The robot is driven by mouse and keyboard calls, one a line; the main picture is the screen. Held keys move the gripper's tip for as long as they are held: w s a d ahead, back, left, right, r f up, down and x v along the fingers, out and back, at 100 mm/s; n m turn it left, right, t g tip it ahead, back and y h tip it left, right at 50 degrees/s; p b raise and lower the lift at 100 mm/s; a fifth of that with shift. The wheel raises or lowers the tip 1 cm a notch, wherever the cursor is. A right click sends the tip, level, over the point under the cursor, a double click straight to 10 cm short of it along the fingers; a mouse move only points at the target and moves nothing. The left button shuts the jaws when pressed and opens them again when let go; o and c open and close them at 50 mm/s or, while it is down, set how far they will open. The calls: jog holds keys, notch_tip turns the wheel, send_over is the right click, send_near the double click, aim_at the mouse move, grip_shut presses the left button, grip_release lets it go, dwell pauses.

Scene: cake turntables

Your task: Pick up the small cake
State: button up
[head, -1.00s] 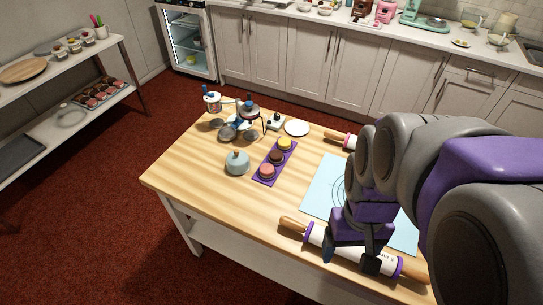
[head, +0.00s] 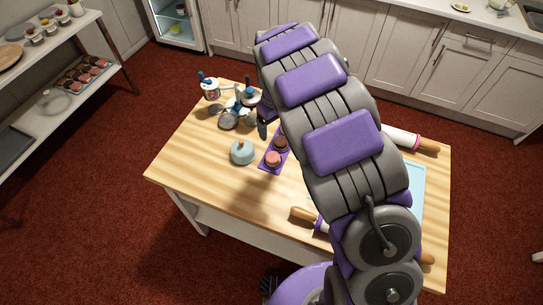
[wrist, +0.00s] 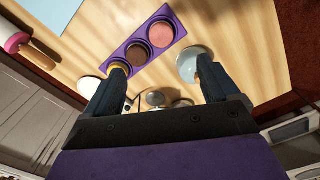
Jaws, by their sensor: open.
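Three small round cakes stand in a row on a purple tray (wrist: 168,15). The pink cake (wrist: 161,34) and the brown cake (wrist: 138,53) show clearly in the wrist view. The yellow cake (wrist: 119,66) is mostly hidden behind the left finger. In the head view the pink cake (head: 273,159) and brown cake (head: 281,143) show on the tray, and my arm hides the yellow one. My gripper (wrist: 161,74) is open, with nothing between its fingers. The left finger overlaps the yellow cake in the picture; I cannot tell whether they touch.
Utensils and small pans (head: 230,119) crowd the table's far left. Rolling pins (head: 410,138) and a light blue mat (head: 417,180) lie right. The table's left front is clear.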

jog(key=a+f, duration=0.1)
jog(key=a, duration=0.1)
jog(key=b, duration=0.2)
send_over(272, 157)
jog(key=f, duration=1.2)
jog(key=shift+a, duration=0.35)
jog(key=shift+d+f, duration=0.35)
jog(key=shift+d, duration=0.05)
jog(key=f, duration=0.1)
jog(key=f+b, duration=0.1)
jog(key=f, duration=0.1)
jog(key=f+b, duration=0.1)
jog(key=shift+d+f, duration=0.2)
jog(key=shift+d, duration=0.2)
jog(key=shift+a+f, duration=0.2)
jog(key=shift+a, duration=0.4)
jog(key=shift+d+r, duration=0.15)
jog(key=shift+d, duration=0.3)
jog(key=c, duration=0.7)
jog(key=shift+a, duration=0.1)
jog(key=c, duration=0.3)
jog(key=shift+a, duration=0.15)
jog(key=shift+c, duration=0.7)
